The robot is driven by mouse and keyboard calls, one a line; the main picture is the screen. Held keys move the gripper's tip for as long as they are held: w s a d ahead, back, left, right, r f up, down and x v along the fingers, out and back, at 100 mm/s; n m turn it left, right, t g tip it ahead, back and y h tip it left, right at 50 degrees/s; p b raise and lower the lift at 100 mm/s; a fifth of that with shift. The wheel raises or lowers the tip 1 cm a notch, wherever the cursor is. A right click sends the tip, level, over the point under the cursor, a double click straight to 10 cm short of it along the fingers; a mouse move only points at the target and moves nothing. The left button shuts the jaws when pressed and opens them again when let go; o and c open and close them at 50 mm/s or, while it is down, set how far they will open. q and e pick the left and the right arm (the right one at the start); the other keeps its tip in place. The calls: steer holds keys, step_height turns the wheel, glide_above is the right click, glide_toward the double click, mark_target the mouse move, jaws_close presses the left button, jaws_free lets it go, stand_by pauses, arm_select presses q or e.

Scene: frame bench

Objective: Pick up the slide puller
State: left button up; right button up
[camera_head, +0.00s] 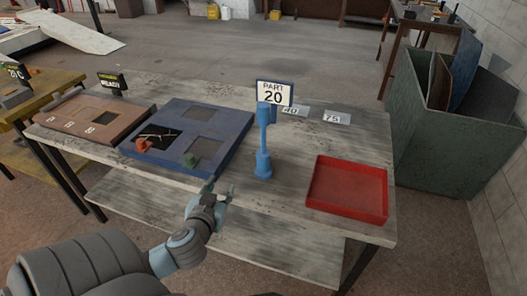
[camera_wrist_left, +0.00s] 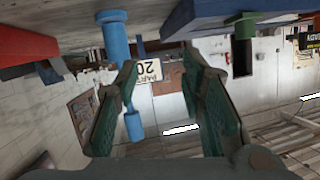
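A blue upright tool (camera_head: 263,140), which I take to be the slide puller, stands on the grey bench. It has a thick base, a thin shaft and a wider top. It also shows upside down in the wrist view (camera_wrist_left: 115,38), beyond and between my fingers or near the left one. My left gripper (camera_head: 218,191) is at the bench's front edge, left of the tool and apart from it. Its two fingers are spread with nothing between them in the wrist view (camera_wrist_left: 163,75). My right gripper is not in view.
A blue frame (camera_head: 228,119) with openings, an orange knob (camera_head: 143,146) and a green knob (camera_head: 190,160) lies left of the tool. A red tray (camera_head: 348,217) is to the right. A "PART 20" sign (camera_head: 273,89) stands behind. A brown board (camera_head: 68,117) is far left.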

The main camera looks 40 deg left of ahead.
mark_target(262, 131)
arm_select(q)
steer(key=w+d+r+m+t+h, duration=0.1)
steer(key=w+r+m+t+h, duration=0.1)
steer(key=w+r+t+h, duration=0.4)
steer(key=w, duration=0.4)
steer(key=w+a+r+y+p, duration=0.1)
steer(key=w, duration=0.4)
steer(key=w+a+y+p, duration=0.1)
steer(key=w, duration=0.4)
steer(key=shift+w+a+r, duration=0.2)
steer(key=shift+w+a, duration=0.05)
steer(key=shift+w+f, duration=0.25)
jaws_close()
steer(key=shift+r, duration=0.1)
